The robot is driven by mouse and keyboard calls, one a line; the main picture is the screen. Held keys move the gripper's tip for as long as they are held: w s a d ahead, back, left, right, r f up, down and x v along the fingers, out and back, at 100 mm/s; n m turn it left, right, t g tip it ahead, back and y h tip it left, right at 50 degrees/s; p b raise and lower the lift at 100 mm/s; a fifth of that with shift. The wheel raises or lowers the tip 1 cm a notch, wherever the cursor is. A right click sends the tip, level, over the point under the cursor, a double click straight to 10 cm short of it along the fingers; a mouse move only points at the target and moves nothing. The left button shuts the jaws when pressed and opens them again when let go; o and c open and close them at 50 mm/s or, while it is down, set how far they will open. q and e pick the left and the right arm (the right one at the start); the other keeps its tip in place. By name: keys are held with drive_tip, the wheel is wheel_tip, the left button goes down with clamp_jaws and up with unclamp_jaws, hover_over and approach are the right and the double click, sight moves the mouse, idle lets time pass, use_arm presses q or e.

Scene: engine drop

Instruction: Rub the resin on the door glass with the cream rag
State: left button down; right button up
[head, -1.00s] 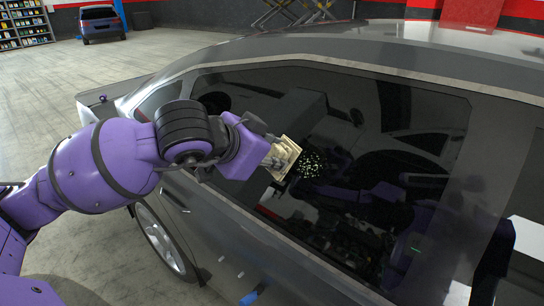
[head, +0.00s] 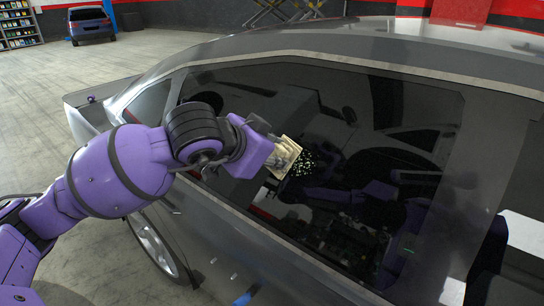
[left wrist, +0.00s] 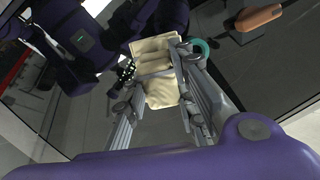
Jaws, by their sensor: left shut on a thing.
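The door glass (head: 330,185) of the grey car is dark and reflective. The resin (head: 309,160) shows as a patch of pale specks on it, and also in the left wrist view (left wrist: 125,75). My left gripper (head: 272,153) is shut on the cream rag (head: 284,158), which is folded. The rag is at the left edge of the resin in the head view and hides part of it. In the left wrist view the rag (left wrist: 158,60) sits between the fingers. I cannot tell whether it touches the glass. My right gripper is not in view.
The car roof (head: 400,48) and window frame border the glass above. The front wheel (head: 155,248) is below left. A blue car (head: 91,22) and a shelf (head: 18,25) stand far back. The floor at left is open.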

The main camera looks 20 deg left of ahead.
sight(292, 163)
use_arm(q)
drive_tip(key=shift+w+d+f, duration=0.1)
drive_tip(key=shift+d, duration=0.05)
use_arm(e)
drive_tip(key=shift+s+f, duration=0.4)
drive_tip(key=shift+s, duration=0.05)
use_arm(q)
drive_tip(key=shift+d, duration=0.6)
drive_tip(key=shift+s+d+f, duration=0.1)
drive_tip(key=shift+s+d, duration=0.1)
drive_tip(key=shift+d, duration=0.65)
drive_tip(key=shift+s+a+r+b, duration=0.1)
drive_tip(key=shift+s+r+b, duration=0.1)
drive_tip(key=shift+s+b, duration=0.5)
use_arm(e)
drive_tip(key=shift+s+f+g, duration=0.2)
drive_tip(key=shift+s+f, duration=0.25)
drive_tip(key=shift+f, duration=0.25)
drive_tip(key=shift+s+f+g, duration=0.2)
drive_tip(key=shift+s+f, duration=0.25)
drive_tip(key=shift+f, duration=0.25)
